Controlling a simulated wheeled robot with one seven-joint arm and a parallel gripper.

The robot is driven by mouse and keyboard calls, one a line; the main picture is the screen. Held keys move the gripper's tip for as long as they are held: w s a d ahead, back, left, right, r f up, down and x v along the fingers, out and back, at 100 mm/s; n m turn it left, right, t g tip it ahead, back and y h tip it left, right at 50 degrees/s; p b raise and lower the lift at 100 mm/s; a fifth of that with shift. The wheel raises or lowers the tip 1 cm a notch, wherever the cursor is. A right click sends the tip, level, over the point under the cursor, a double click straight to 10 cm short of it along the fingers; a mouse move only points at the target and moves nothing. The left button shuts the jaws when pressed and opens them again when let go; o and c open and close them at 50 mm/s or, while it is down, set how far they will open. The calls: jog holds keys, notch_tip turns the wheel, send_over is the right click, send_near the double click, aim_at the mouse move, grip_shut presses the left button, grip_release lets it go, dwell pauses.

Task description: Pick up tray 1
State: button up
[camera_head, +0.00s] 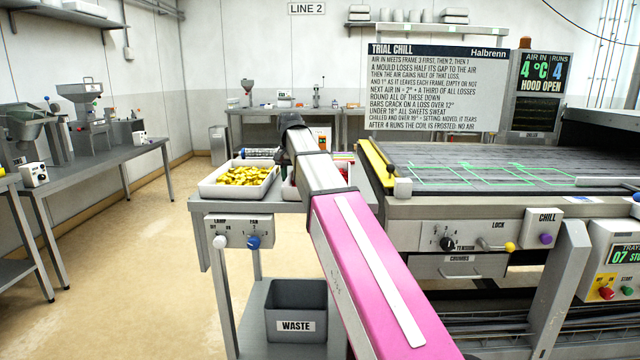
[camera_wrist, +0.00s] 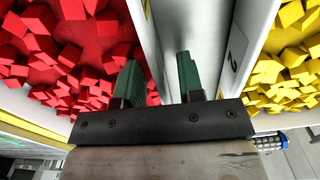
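In the wrist view a white tray holding red blocks (camera_wrist: 40,55) lies at the left. A white tray wall (camera_wrist: 250,22) marked "2" stands at the right, beside yellow blocks (camera_wrist: 292,50). No "1" mark shows on the red-block tray. My gripper (camera_wrist: 158,72) has two green fingers, held apart, at the red tray's right-hand wall (camera_wrist: 143,35) and the gap beside it. I cannot tell whether they touch the wall. In the head view the yellow-block tray (camera_head: 211,190) sits on the table's left; my arm hides my gripper and most of the red tray.
A grey waste bin (camera_head: 297,300) stands on the shelf below the table. The conveyor (camera_head: 480,165) with its yellow edge is close on the right. A sign (camera_head: 437,90) hangs behind it. Open floor (camera_head: 130,270) lies to the left, before side benches.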

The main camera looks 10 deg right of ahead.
grip_shut()
dwell(1.4)
